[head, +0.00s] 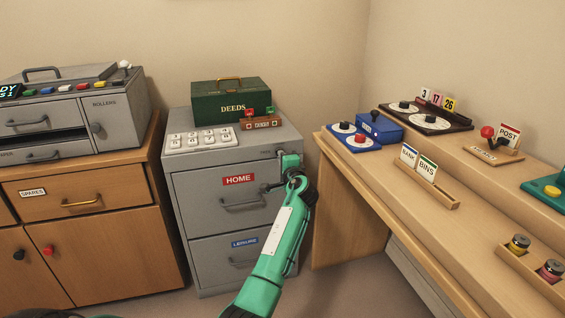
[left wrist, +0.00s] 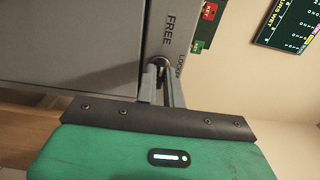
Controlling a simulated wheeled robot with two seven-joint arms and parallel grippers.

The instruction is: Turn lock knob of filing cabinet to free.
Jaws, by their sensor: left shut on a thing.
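The grey filing cabinet (head: 192,205) stands in the middle of the head view, with a red HOME label on its upper drawer and a blue label on the lower one. My left gripper (head: 277,186) is at the cabinet's upper right front and hides the lock knob there in the head view. In the left wrist view the gripper (left wrist: 163,88) is shut on the lock knob (left wrist: 158,63), of which only a small dark part shows between the fingers. The words FREE and LOCKED are printed beside it. Which word the knob points to cannot be told. My right gripper is not in view.
A green DEEDS box (head: 230,101) and a white button panel (head: 200,139) sit on the cabinet. A wooden sideboard (head: 105,225) stands to the left, and a wooden desk (head: 400,190) with several items to the right. A narrow floor gap separates cabinet and desk.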

